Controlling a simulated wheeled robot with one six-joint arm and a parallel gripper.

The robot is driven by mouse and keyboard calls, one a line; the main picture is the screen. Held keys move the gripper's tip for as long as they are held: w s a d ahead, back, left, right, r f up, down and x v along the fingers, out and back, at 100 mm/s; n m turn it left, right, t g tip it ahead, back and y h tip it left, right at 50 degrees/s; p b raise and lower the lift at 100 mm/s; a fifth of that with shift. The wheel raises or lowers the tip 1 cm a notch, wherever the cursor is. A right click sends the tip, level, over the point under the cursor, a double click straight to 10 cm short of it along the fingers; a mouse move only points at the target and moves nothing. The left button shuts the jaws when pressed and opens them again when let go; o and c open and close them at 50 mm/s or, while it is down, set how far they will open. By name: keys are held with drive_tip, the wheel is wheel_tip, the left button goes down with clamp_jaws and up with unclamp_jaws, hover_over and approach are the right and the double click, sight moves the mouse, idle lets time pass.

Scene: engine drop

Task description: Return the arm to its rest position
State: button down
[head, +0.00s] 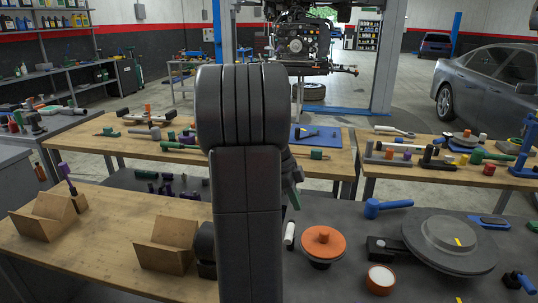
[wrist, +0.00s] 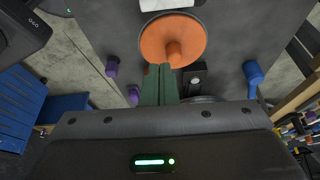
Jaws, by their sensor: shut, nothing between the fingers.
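My arm stands upright in the middle of the head view and hides what is behind it. In the wrist view my gripper (wrist: 160,70) shows as two green fingers pressed together, with nothing between them. The fingertips point towards an orange disc with a knob (wrist: 174,42); I cannot tell the gap between them. In the head view a small part of my gripper shows just right of the arm, and the orange disc (head: 323,242) lies on the dark table right of it.
Tool-covered benches (head: 340,137) lie behind, with a hanging engine (head: 300,42) beyond.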

sight(293, 228)
drive_tip(key=x, duration=0.9)
drive_tip(key=shift+f+p, duration=0.2)
drive_tip(key=shift+p, duration=0.1)
drive_tip(key=a+f, duration=0.1)
drive_tip(key=w+a, duration=0.1)
drive_tip(key=a, duration=0.1)
drive_tip(key=shift+f, duration=0.35)
drive_tip(key=shift+r, duration=0.1)
